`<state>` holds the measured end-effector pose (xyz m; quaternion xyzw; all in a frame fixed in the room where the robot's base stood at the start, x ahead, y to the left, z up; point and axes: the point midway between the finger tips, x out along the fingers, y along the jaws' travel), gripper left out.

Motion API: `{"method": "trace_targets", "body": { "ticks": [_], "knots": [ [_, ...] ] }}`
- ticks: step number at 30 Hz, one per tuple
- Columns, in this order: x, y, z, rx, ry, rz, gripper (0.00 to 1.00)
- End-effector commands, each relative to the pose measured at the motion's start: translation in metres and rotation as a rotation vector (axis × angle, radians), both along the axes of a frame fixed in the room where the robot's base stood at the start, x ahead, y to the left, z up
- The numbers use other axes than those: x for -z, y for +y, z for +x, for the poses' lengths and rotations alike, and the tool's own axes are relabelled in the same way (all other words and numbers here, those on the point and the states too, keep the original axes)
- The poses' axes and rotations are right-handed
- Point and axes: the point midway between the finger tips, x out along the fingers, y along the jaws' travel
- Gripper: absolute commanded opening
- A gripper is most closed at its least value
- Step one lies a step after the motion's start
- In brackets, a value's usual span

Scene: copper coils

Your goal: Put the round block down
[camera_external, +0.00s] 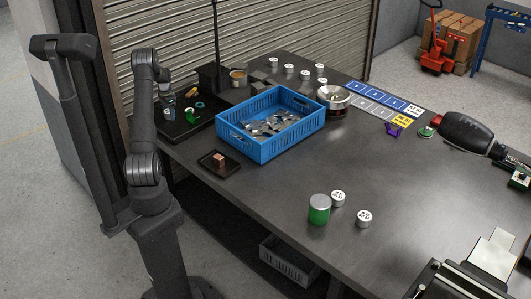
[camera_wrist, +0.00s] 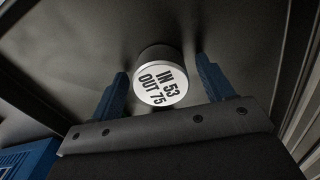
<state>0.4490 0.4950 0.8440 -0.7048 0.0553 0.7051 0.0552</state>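In the external view my gripper (camera_external: 167,98) is low over the black tray (camera_external: 196,124) at the table's left end.
A blue crate (camera_external: 262,150) with metal pieces stands right of the tray; its blue edge also shows in the wrist view (camera_wrist: 25,160). Small green and orange parts lie on the tray. A small dark tray (camera_external: 218,169) holds a copper-coloured block. Other white-topped cylinders stand farther right.

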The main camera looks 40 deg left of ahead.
Motion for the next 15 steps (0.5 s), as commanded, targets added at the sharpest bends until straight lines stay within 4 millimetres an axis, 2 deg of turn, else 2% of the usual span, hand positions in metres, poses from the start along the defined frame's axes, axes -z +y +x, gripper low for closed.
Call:
{"method": "trace_targets", "body": {
  "ticks": [5, 8, 15],
  "knots": [
    [-0.002, 0.0, 0.0, 0.0, -0.001, 0.001, 0.74],
    [-0.011, 0.001, 0.001, 0.0, -0.002, 0.003, 0.74],
    [-0.06, 0.001, 0.001, 0.0, -0.004, 0.003, 0.74]
  ]
}}
